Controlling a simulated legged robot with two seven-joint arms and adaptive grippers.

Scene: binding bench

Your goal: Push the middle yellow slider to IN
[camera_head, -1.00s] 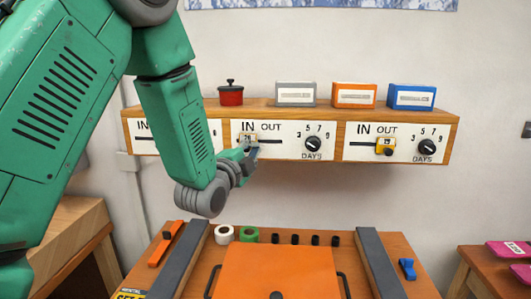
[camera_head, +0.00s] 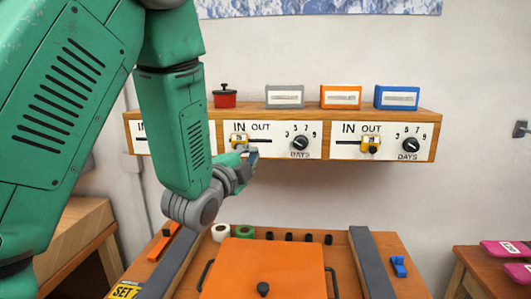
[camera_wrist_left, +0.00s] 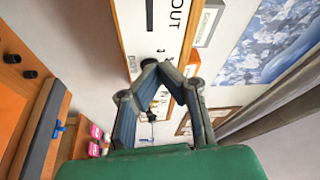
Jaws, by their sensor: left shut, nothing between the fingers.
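The middle yellow slider (camera_head: 239,141) sits at the left end of its slot, under the word IN on the middle white panel (camera_head: 276,152). My left gripper (camera_head: 253,154) is shut and empty, just right of and below the slider in the head view. Whether it touches the slider I cannot tell. In the left wrist view the closed fingertips (camera_wrist_left: 158,66) meet in front of the panel (camera_wrist_left: 153,35), where the word OUT shows; the slider is not visible there. My right gripper is not in view.
The right panel's yellow slider (camera_head: 371,144) stands under OUT. Black dials (camera_head: 300,143) sit right of the slots. A red pot (camera_head: 225,99) and several boxes (camera_head: 341,97) stand on the shelf. My left arm hides most of the left panel. An orange board (camera_head: 265,266) lies on the bench below.

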